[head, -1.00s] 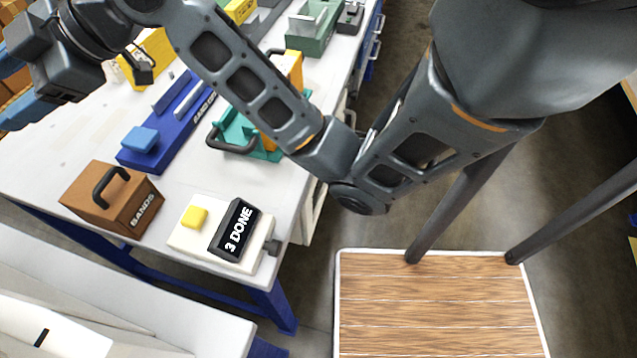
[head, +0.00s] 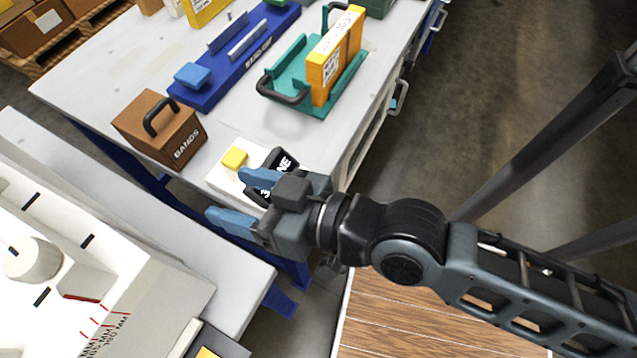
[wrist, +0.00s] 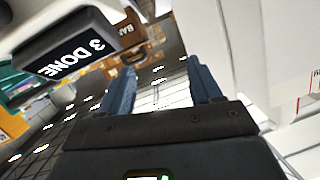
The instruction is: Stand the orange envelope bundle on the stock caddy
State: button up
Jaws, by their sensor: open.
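The orange envelope bundle (head: 337,57) stands upright on the teal stock caddy (head: 288,68), with white labels on its top and end. The caddy has a dark handle at its near left end and sits near the table's right edge. My gripper (head: 228,195) is open and empty, well apart from the bundle, in front of the white box marked "3 DONE". Its two blue fingers also show spread in the wrist view (wrist: 160,88), with nothing between them. Part of the bundle (wrist: 12,122) shows at that view's left edge.
The white box (head: 222,174) has a yellow button and a black "3 DONE" sign partly hidden by my gripper. A brown "BANDS" box (head: 140,130) and a blue band station (head: 215,90) stand left of the caddy. A white plotter (head: 160,290) fills the lower left.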

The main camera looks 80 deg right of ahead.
jog(key=s+d+r+n+y, duration=0.1)
jog(key=s+d+n, duration=0.2)
jog(key=s, duration=1.1)
jog(key=shift+s+n+g+y, duration=0.25)
jog(key=shift+n+g+y, duration=0.05)
jog(key=shift+n, duration=0.1)
jog(key=shift+c, duration=0.2)
